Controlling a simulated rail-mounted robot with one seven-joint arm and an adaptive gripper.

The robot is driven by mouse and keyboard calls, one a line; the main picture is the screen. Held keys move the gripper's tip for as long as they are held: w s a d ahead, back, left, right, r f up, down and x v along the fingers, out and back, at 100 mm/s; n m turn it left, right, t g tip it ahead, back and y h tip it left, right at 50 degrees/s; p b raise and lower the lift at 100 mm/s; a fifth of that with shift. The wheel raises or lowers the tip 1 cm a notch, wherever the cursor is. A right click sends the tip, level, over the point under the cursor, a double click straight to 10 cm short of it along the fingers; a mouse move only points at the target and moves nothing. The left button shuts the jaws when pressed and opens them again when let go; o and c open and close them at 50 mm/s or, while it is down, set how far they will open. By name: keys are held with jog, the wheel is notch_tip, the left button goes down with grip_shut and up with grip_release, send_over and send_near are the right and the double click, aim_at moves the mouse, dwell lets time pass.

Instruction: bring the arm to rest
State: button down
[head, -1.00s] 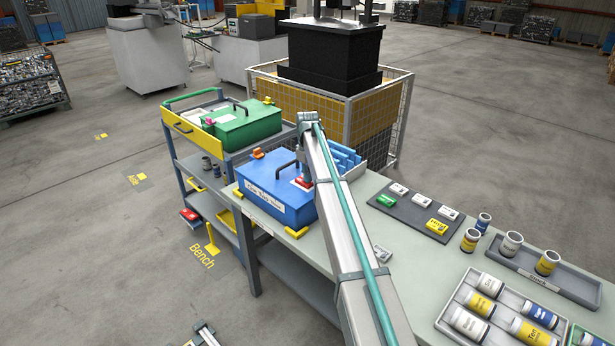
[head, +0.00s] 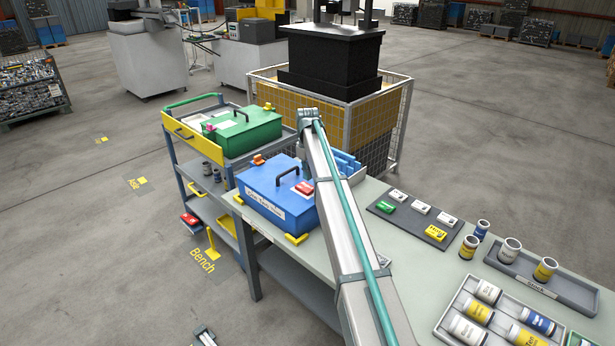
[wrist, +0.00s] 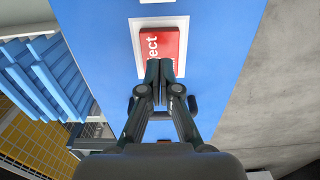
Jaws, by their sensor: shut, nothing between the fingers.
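My gripper (wrist: 160,77) is shut and empty in the wrist view. Its fingertips point at a red block with white lettering ending in "ect" (wrist: 160,44) on the blue box lid (wrist: 220,50). I cannot tell whether the tips touch the block. In the head view my arm (head: 335,195) reaches forward over the bench, and its end is by the blue box (head: 262,208). The gripper itself is mostly hidden there behind the arm. The red block (head: 304,188) shows beside the box's dark handle.
The bench (head: 320,255) carries a dark mat (head: 412,218) with small cards, a stock tray (head: 545,282) and a tray of jars (head: 455,312). A trolley (head: 185,170) with a green box (head: 240,130) stands left. A mesh cage (head: 402,120) with a black machine stands behind.

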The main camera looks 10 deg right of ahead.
jog(key=shift+r+p, duration=0.7)
jog(key=shift+r, duration=1.1)
